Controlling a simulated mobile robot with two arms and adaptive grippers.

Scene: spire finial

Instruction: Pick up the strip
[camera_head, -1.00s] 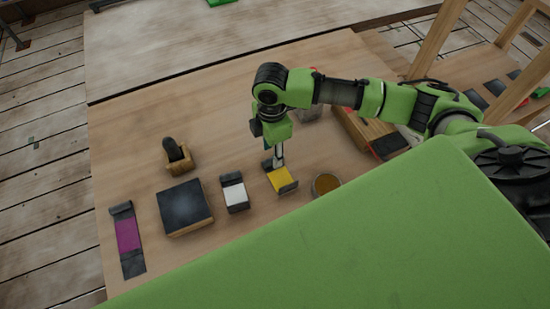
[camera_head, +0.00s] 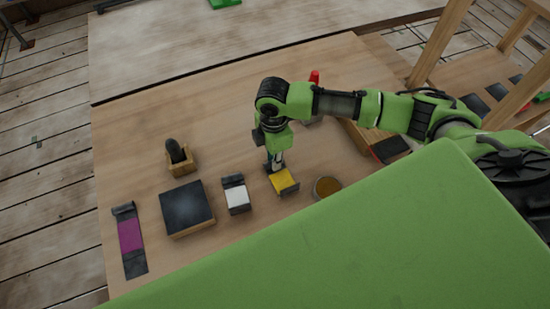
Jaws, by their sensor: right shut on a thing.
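A yellow strip (camera_head: 284,182) with dark ends lies on the wooden table, right of a white strip (camera_head: 236,195) with dark ends. A purple strip (camera_head: 131,236) with dark ends lies at the far left. My right gripper (camera_head: 276,166) points down at the far end of the yellow strip and is shut on it. The fingers are small and partly cover that end. I cannot tell whether the strip is clear of the table. My left gripper is not in view.
A dark-topped block (camera_head: 185,207) lies between the purple and white strips. A wooden holder with a dark tool (camera_head: 179,157) stands behind it. A round cup (camera_head: 327,187) stands right of the yellow strip. The table's back left is clear.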

